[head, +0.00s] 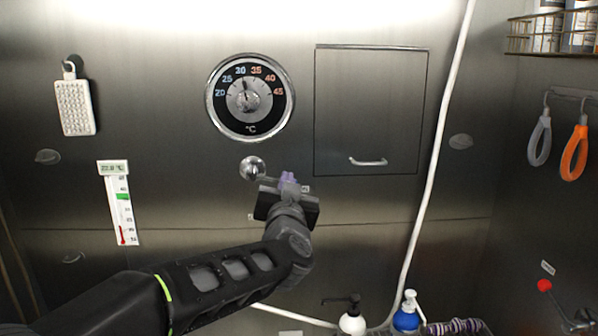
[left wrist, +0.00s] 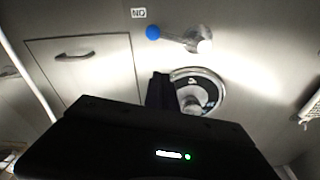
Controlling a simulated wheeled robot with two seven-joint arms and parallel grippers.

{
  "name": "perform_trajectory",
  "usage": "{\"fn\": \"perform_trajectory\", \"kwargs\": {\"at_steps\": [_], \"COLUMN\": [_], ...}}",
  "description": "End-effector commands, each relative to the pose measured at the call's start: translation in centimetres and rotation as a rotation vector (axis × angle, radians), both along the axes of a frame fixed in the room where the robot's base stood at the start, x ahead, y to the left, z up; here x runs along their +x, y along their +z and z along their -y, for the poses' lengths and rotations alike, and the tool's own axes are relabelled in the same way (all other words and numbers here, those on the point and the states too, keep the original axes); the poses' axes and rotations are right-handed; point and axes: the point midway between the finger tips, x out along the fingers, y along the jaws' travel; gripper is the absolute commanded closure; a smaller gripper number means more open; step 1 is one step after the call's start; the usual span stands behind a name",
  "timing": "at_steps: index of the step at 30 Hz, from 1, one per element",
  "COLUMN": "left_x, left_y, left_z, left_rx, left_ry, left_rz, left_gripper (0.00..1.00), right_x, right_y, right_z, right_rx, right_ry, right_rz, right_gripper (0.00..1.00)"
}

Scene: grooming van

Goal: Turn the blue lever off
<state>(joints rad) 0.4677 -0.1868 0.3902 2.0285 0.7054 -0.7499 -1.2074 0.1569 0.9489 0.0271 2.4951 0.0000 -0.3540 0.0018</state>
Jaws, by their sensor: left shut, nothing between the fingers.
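The blue lever shows in the left wrist view as a blue ball knob (left wrist: 153,32) on a metal arm from a chrome hub (left wrist: 203,45). The knob is beside a small white label (left wrist: 138,13) that seems to read ON, upside down. In the head view the hub (head: 252,167) is below the dial, and my left gripper mostly hides the arm and knob. My left gripper (head: 288,180) is shut and empty, in front of the wall just right of the hub. In the left wrist view its dark fingertips (left wrist: 160,78) appear apart from the knob. My right gripper is out of view.
A round temperature dial (head: 250,130) is above the hub, with a hatch (head: 372,95) to its right. A white hose (head: 436,150) runs down the wall. A red-knobbed lever (head: 545,286) is on the right wall. Bottles (head: 407,318) stand at the bottom.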

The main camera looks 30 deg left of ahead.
Motion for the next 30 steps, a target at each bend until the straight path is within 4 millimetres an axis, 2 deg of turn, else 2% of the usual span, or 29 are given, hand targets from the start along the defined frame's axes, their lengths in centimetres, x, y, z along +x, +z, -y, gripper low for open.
{"fn": "perform_trajectory", "kwargs": {"at_steps": [11,16,20,30], "left_x": [0.1,1.0,2.4,7.9], "left_y": [0.0,0.2,0.5,1.4], "left_z": [-0.1,-0.7,-1.7,-5.5], "left_rx": [-0.001,-0.001,-0.001,-0.004], "left_ry": [0.0,0.0,0.001,0.001], "left_rz": [-0.001,-0.002,-0.002,-0.002], "left_gripper": [1.0,1.0,1.0,1.0], "right_x": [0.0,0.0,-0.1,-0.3], "right_y": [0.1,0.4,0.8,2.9], "right_z": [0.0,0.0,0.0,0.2], "right_rx": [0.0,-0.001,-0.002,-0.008], "right_ry": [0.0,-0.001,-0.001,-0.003], "right_rz": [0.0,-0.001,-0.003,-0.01], "right_gripper": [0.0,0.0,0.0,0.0]}}
